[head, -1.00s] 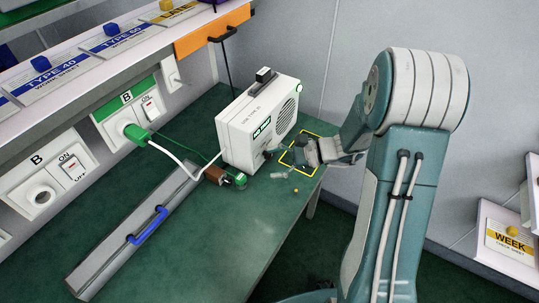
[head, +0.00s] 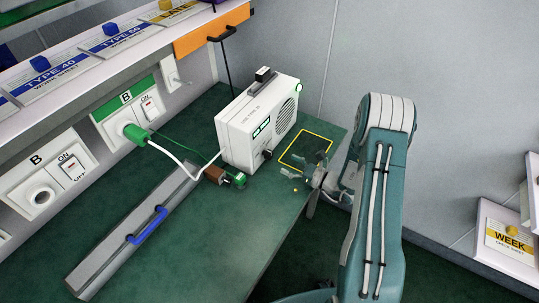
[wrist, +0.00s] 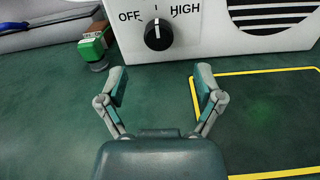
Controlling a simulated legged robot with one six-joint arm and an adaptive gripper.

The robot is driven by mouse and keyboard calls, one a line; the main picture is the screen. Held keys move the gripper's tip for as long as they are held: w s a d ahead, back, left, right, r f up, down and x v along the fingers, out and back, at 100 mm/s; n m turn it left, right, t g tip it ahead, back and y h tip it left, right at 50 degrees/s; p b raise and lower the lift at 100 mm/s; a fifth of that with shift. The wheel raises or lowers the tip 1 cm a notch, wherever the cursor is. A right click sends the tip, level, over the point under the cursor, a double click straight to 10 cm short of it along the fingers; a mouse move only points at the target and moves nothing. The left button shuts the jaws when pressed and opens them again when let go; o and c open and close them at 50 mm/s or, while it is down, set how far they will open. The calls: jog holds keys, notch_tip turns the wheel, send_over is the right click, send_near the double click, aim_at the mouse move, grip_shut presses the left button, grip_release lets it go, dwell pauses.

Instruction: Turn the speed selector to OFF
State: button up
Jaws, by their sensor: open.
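The speed selector (wrist: 158,34) is a black knob on the front of a white box-shaped device (head: 238,137). In the wrist view, OFF is printed at its upper left and HIGH at its upper right. Its white pointer line points up, at the mark between the two labels. In the head view the knob (head: 266,154) sits low on the device's front. My gripper (wrist: 160,85) is open and empty, in front of and below the knob, with a gap between fingertips and knob. The gripper also shows in the head view (head: 306,170), right of the device.
A yellow-outlined area (head: 306,151) lies on the green bench right of the device. A green and brown connector (head: 238,180) on a cable sits to its left. A blue-handled rail (head: 148,225) runs along the left.

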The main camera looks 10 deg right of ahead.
aim_at(272, 156)
jog(key=x, duration=0.8)
jog(key=shift+s, duration=0.1)
jog(key=c, duration=1.2)
